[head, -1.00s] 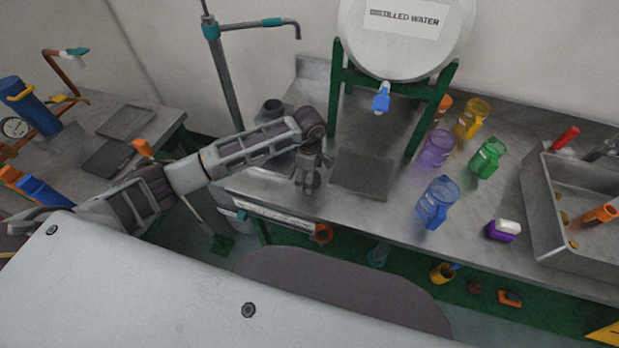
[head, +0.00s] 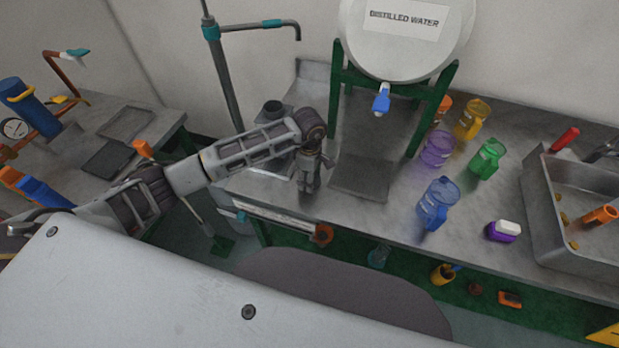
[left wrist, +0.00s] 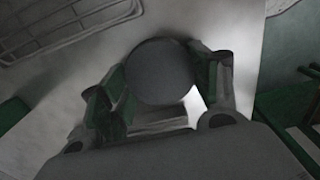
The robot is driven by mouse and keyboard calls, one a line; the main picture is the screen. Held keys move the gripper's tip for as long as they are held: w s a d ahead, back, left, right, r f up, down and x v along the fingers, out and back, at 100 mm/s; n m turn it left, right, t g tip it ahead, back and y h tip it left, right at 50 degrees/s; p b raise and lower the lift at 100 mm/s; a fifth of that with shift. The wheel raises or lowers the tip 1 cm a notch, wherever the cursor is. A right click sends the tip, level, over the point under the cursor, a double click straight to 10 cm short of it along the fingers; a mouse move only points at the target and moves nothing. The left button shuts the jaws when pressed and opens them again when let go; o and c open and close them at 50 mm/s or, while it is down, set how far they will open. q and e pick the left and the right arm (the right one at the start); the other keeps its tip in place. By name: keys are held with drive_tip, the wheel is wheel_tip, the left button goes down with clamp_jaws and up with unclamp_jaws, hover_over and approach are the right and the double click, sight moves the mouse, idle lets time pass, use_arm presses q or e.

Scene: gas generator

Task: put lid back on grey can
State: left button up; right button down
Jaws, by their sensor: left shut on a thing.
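My left gripper (head: 309,188) points down at the front edge of the metal counter, to the left of the dark mat. In the left wrist view, a dark grey round disc (left wrist: 160,72), which looks like the lid, sits between the fingers, and the gripper is shut on it. In the head view the lid is too small and covered to make out. A dark grey round-mouthed vessel (head: 272,109), which may be the grey can, stands at the back left of the counter, behind my left forearm. Its lower part is partly hidden. My right gripper is not in view.
The distilled water tank (head: 405,35) on its green stand (head: 336,105) stands just right of my left gripper. A blue jug (head: 436,203), a purple jug (head: 438,149) and other coloured containers stand further right, before a metal sink (head: 555,225). A tall pipe (head: 225,85) rises at the back left.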

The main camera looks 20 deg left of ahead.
use_arm(q)
drive_tip(key=shift+r, duration=0.15)
wheel_tip(320, 180, up, 10)
drive_tip(key=b, duration=0.1)
idle(0.5)
idle(0.3)
